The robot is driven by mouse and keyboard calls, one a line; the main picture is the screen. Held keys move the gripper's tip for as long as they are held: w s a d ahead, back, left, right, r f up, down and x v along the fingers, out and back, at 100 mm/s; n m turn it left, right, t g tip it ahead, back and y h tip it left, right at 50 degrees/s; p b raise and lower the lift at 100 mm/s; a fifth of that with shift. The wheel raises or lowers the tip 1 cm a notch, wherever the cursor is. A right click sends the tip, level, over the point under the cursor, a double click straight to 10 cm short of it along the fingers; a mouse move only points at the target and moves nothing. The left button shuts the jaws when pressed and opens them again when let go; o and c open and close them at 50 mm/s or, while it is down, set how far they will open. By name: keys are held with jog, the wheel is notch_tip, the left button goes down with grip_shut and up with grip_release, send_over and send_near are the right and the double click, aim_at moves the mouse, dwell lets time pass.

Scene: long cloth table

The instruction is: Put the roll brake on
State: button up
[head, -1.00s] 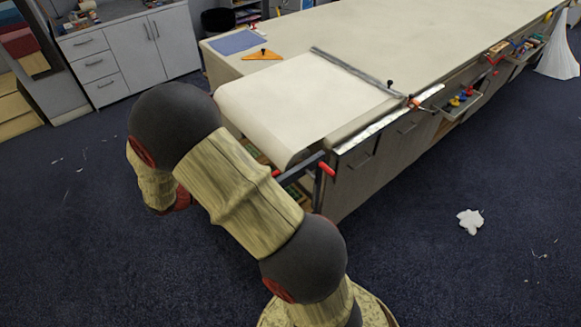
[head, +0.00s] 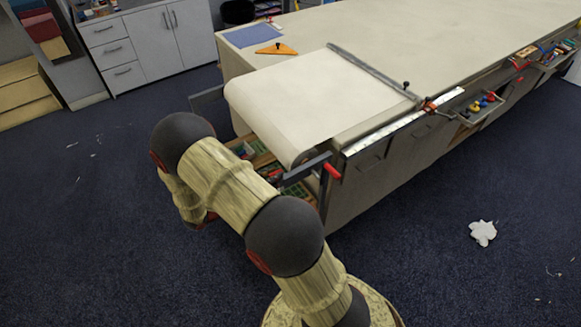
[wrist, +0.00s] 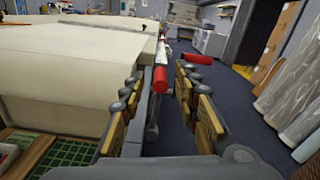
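The cloth roll (head: 300,157) hangs at the near end of the long table, its sheet (head: 300,100) drawn over the top. A dark bar with a red handle (head: 332,170) is beside the roll's right end, and a second small red part (head: 274,173) shows left of it. In the wrist view a red grip (wrist: 160,79) on a dark lever (wrist: 153,112) appears between the fingers of my gripper (wrist: 160,88); another red handle (wrist: 198,59) is beyond. My gripper is open; contact with the lever is not visible. I cannot tell which red part is the brake.
A metal straightedge bar (head: 370,70) crosses the cloth. An orange triangle (head: 277,49) and a blue mat (head: 248,36) lie on the table. An open tray (head: 480,105) juts from its right side. A white scrap (head: 483,232) lies on the otherwise mostly clear floor.

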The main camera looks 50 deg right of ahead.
jog(key=b+x, duration=0.1)
jog(key=x, duration=0.5)
jog(key=shift+d, duration=0.25)
jog(key=shift+s, duration=0.15)
jog(key=shift+c, duration=0.9)
grip_shut()
